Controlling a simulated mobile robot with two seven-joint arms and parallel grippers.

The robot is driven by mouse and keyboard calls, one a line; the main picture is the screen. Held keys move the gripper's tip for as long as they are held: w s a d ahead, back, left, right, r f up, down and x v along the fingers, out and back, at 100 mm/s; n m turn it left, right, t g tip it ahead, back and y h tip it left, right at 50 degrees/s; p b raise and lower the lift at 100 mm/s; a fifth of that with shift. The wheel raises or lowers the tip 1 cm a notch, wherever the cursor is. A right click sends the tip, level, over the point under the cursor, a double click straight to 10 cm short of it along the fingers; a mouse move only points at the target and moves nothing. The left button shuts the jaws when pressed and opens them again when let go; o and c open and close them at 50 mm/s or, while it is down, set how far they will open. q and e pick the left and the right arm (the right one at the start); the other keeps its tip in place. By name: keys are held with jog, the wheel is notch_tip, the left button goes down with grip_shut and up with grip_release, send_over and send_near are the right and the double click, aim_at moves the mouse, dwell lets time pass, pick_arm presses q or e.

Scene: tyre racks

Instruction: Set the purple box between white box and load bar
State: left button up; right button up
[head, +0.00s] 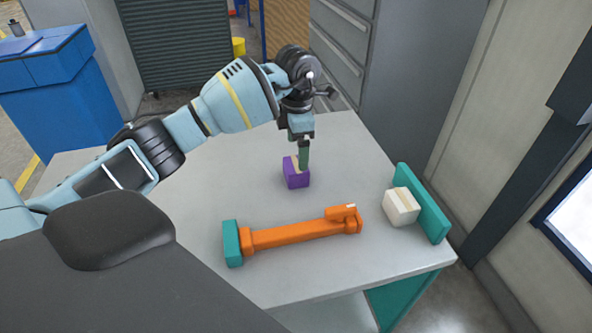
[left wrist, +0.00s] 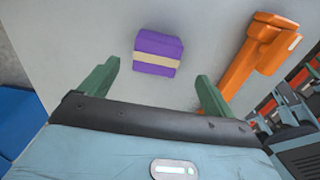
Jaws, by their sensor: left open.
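The purple box (head: 296,177) with a tan tape strip sits on the table, behind the middle of the orange load bar (head: 300,232). In the left wrist view the purple box (left wrist: 157,54) lies ahead of and between the fingertips, with the load bar (left wrist: 255,52) to its right. The white box (head: 401,207) stands at the right, beyond the load bar's right end and against a teal end plate. My left gripper (head: 304,155) points down at the purple box; it is open and empty, as the left wrist view (left wrist: 157,85) shows. My right gripper is not in view.
A gap of bare table lies between the load bar's right end and the white box. Grey cabinets (head: 400,80) stand behind.

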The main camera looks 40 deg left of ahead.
aim_at(296, 164)
pick_arm(q)
jog(key=shift+f, duration=0.65)
jog(key=shift+a+f, duration=0.1)
jog(key=shift+f, duration=0.25)
notch_tip(296, 164, down, 4)
jog(key=shift+w+a+f, duration=0.1)
jog(key=shift+a+f, duration=0.05)
jog(key=shift+f, duration=0.05)
jog(key=c, duration=1.3)
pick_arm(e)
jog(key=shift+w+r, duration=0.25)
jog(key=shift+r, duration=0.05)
pick_arm(q)
jog(key=shift+r, duration=0.1)
